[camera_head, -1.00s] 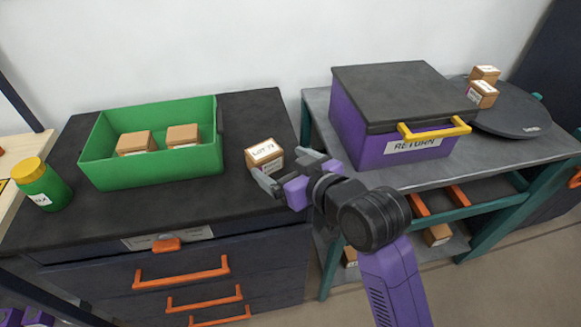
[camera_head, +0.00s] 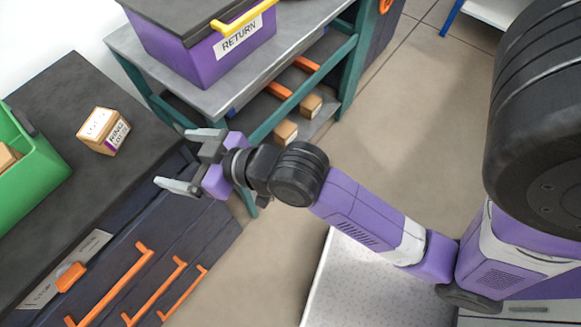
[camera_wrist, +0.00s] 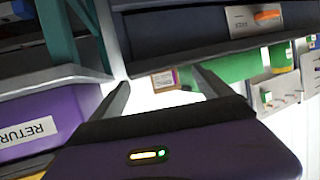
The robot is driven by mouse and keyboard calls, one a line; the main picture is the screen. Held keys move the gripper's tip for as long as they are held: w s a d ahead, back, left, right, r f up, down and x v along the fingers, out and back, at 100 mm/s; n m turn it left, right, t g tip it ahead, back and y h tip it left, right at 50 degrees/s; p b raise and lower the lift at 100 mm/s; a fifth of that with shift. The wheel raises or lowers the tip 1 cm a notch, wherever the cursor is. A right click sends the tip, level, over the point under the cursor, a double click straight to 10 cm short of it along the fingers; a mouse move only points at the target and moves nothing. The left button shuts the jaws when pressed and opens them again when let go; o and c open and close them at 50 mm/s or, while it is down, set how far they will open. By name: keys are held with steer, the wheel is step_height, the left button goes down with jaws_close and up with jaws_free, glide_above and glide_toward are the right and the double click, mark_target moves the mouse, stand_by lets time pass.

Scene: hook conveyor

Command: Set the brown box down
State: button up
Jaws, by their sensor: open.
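The brown box (camera_head: 104,130) with a white label sits upright on the dark top of the drawer cabinet (camera_head: 75,85), right of the green bin. It also shows in the wrist view (camera_wrist: 164,80), beyond the fingers. My gripper (camera_head: 188,162) is open and empty. It hangs off the cabinet's right front edge, apart from the box, with a clear gap between them. Both fingers also show in the wrist view (camera_wrist: 158,92), spread wide with nothing between them.
The green bin (camera_head: 35,170) stands at the left. The purple RETURN box (camera_head: 200,45) sits on a grey and teal bench (camera_head: 135,45) at the back. More brown boxes (camera_head: 286,132) lie on its lower shelf. Orange drawer handles (camera_head: 115,285) stick out in front. Open floor lies right of the bench.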

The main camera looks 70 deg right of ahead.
steer(key=s+a+t, duration=0.1)
steer(key=s, duration=2.4)
steer(key=shift+f, duration=0.3)
steer(key=shift+c, duration=0.2)
